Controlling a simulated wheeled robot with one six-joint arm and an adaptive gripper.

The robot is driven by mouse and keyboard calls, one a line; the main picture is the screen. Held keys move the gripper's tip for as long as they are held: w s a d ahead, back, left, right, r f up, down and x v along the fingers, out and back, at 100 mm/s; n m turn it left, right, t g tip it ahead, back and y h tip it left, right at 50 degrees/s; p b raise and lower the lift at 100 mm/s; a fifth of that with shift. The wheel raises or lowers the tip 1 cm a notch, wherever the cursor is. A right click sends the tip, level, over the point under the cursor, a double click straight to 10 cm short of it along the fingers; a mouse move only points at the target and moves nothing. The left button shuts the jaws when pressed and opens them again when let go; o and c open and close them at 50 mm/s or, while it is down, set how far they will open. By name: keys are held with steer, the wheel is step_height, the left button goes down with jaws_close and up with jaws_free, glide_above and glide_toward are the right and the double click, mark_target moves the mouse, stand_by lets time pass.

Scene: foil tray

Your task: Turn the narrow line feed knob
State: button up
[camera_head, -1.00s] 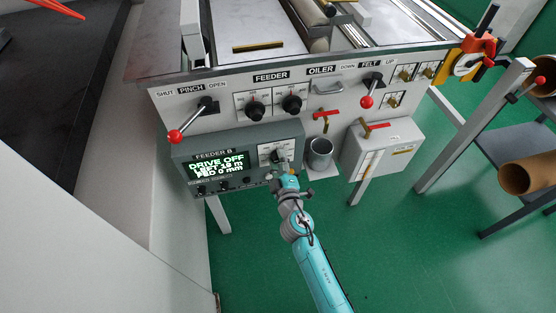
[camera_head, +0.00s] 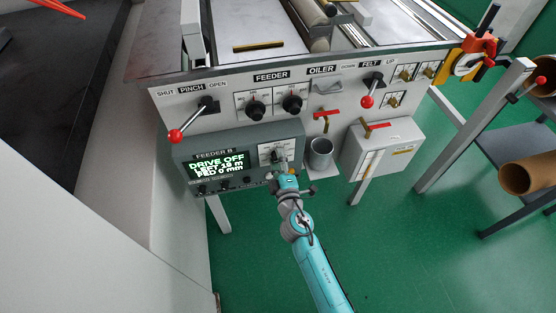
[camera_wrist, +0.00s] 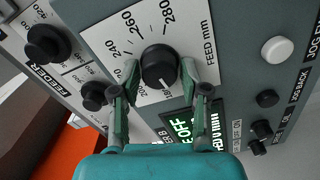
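The feed knob (camera_wrist: 159,66) is a round black knob on a white plate with a "FEED mm" scale. A pale pointer line shows on its lower part in the wrist view. In the head view the knob (camera_head: 277,156) is on the right of the grey Feeder B box, partly hidden by my gripper. My gripper (camera_wrist: 160,72) is open, one fingertip on each side of the knob. Small gaps seem to show between fingertips and knob; contact is not clear. In the head view my gripper (camera_head: 281,168) is at the plate's lower edge.
The Feeder B screen (camera_head: 218,164) reads "DRIVE OFF". Two black feeder knobs (camera_head: 256,108) sit above. A grey cup (camera_head: 320,153) and a white box (camera_head: 382,152) are close on the right. A white button (camera_wrist: 277,50) and small black knobs (camera_wrist: 261,130) share the panel.

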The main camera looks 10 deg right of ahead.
steer(key=shift+o, duration=0.8)
steer(key=shift+s, duration=0.1)
steer(key=s, duration=1.1)
steer(key=shift+s, duration=0.4)
